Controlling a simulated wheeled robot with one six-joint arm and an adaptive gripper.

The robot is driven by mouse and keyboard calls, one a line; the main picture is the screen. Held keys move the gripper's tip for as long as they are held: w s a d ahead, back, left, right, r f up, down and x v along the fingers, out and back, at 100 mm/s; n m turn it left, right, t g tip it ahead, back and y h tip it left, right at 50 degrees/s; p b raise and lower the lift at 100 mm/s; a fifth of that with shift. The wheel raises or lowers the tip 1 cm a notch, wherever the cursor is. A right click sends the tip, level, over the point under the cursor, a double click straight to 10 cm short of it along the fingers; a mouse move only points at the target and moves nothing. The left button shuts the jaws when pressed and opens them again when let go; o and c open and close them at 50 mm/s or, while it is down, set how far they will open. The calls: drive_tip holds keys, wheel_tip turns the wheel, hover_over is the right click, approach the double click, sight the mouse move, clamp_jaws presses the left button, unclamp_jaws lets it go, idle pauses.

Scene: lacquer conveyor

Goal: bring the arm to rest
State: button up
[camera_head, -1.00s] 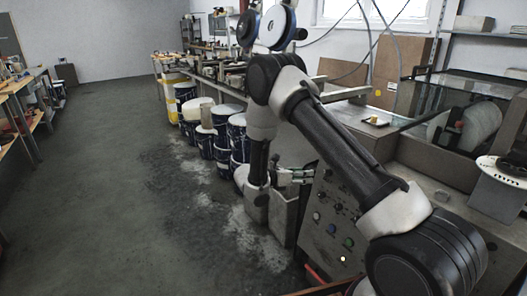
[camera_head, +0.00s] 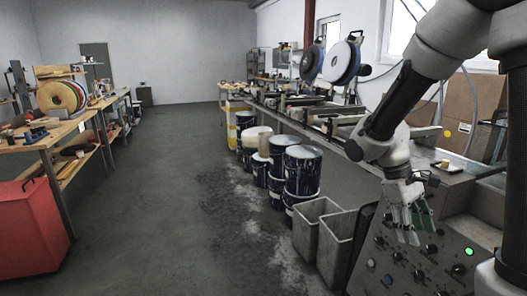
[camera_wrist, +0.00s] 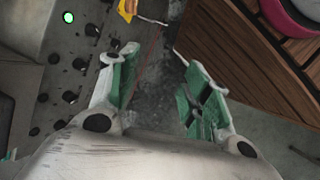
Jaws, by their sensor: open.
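My gripper (camera_head: 414,222) shows at the right of the head view, pointing down in front of the machine's control panel (camera_head: 440,262). My arm comes in from the upper right and bends down to it. In the wrist view my gripper (camera_wrist: 160,90) has its two green-padded fingers apart, with nothing between them. The grey floor shows in the gap.
Two grey open bins (camera_head: 338,245) stand left of the panel. Several dark blue drums (camera_head: 302,176) line the conveyor (camera_head: 330,132). A red cabinet (camera_head: 28,230) and a wooden workbench (camera_head: 60,132) are at the left. The floor (camera_head: 160,200) between is clear.

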drive_tip(key=s+r+m+t+y, duration=0.4)
drive_tip(key=s+r+t, duration=0.4)
drive_tip(key=r, duration=0.6)
drive_tip(key=s+m, duration=0.1)
drive_tip(key=s, duration=0.1)
drive_tip(key=shift+s+a, duration=0.3)
drive_tip(key=shift+s, duration=0.1)
